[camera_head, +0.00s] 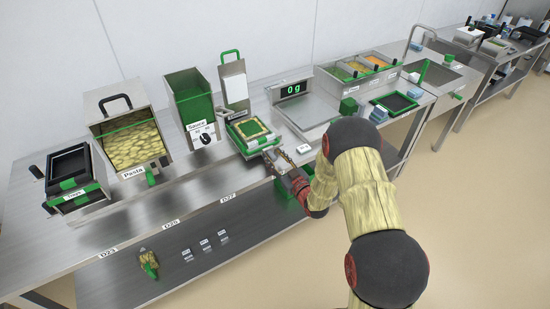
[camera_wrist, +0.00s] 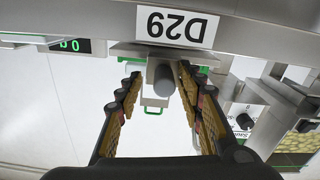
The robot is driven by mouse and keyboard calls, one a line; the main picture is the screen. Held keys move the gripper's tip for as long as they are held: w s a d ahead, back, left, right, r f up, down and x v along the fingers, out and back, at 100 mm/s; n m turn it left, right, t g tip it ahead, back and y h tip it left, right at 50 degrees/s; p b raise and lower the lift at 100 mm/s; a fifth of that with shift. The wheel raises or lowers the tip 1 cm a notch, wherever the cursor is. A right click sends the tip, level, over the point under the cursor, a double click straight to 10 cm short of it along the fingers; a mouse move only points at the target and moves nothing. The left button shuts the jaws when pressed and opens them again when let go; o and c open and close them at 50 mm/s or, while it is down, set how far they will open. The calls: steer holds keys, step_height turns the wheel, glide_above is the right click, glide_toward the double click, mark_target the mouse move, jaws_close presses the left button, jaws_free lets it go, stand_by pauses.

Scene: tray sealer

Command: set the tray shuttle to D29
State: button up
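The tray shuttle (camera_head: 262,145) stands on the steel counter, with a green-framed tray on it, just behind my gripper (camera_head: 280,163). In the wrist view, which is upside down, my gripper (camera_wrist: 160,85) has its fingers spread on both sides of a grey round knob (camera_wrist: 163,78). The knob sticks out just beside the D29 label (camera_wrist: 176,26). The fingers look apart from the knob, though the right one is close. In the head view the D29 label is hidden by my arm, while the D27 label (camera_head: 228,197) shows to the left.
The pasta bin (camera_head: 133,174), sauce dispenser (camera_head: 201,131) and tray stack (camera_head: 73,184) stand left. The scale (camera_head: 307,113) showing 0 g and the topping bins (camera_head: 347,75) stand right. The counter front near D23 (camera_head: 108,254) and D25 (camera_head: 170,223) is clear.

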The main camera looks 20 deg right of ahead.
steer(key=v, duration=1.2)
